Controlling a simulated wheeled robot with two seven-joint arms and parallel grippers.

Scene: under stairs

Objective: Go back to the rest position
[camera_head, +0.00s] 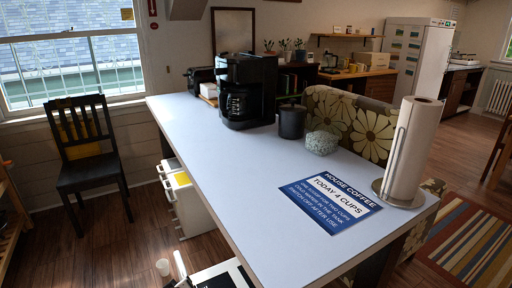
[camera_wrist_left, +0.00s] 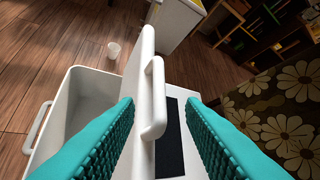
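My left gripper (camera_wrist_left: 161,108) shows in the left wrist view with its two teal ribbed fingers wide apart. A white upright panel with a white bar handle (camera_wrist_left: 155,98) shows between the fingers. There is a visible gap between the handle and the right finger; whether the left finger touches the panel I cannot tell. To its left is an open white box-like container (camera_wrist_left: 88,100) with a handle on its left side; its inside looks empty where visible. Neither gripper shows in the head view, and my right gripper is in no view.
A white-topped table (camera_head: 235,165) fills the middle, bearing a coffee maker (camera_head: 245,92), dark canister (camera_head: 292,121), bowl (camera_head: 322,143), blue sign (camera_head: 330,201) and paper towel roll (camera_head: 412,150). A black chair (camera_head: 90,170) stands left. A white cup (camera_head: 163,267) is on the floor.

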